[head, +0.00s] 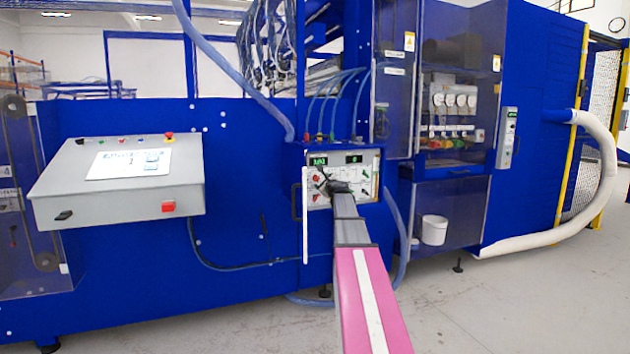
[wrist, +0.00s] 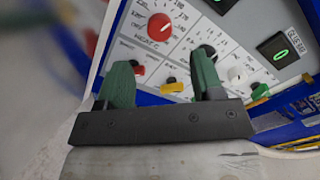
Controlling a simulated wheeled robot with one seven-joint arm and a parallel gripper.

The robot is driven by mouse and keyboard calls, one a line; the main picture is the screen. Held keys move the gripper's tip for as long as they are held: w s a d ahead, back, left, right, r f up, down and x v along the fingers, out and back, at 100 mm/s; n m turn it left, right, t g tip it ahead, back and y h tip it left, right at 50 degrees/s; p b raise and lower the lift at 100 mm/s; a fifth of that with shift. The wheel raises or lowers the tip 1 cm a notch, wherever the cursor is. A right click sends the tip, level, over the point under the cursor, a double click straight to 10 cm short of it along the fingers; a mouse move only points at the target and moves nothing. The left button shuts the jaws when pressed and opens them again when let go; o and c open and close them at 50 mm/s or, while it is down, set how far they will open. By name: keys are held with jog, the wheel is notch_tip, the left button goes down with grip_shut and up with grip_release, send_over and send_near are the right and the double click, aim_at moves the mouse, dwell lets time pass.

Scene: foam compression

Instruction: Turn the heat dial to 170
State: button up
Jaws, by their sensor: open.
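The heat dial is a red knob (wrist: 158,24) on a white panel with a numbered scale around it and the word HEAT below, in the upper left of the wrist view. Its exact pointer setting is too blurred to read. In the head view the control panel (head: 368,163) is on the blue machine, with red knobs at its left. My gripper (wrist: 163,75) is open and empty, its two green fingers apart. In the wrist view the heat dial appears above and beyond the fingertips, not between them. In the head view my gripper is in front of the panel and hides part of it.
Two green digital displays sit atop the panel; one display (wrist: 280,54) reads 0. A smaller red knob (wrist: 138,69), a yellow switch (wrist: 172,86) and a white knob (wrist: 237,73) lie near the fingers. A grey console (head: 120,180) stands left.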

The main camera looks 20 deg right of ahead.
aim_at(317, 179)
jog(key=w, duration=0.8)
jog(key=shift+w+a, duration=0.15)
jog(key=shift+w, duration=0.2)
jog(key=c, duration=0.9)
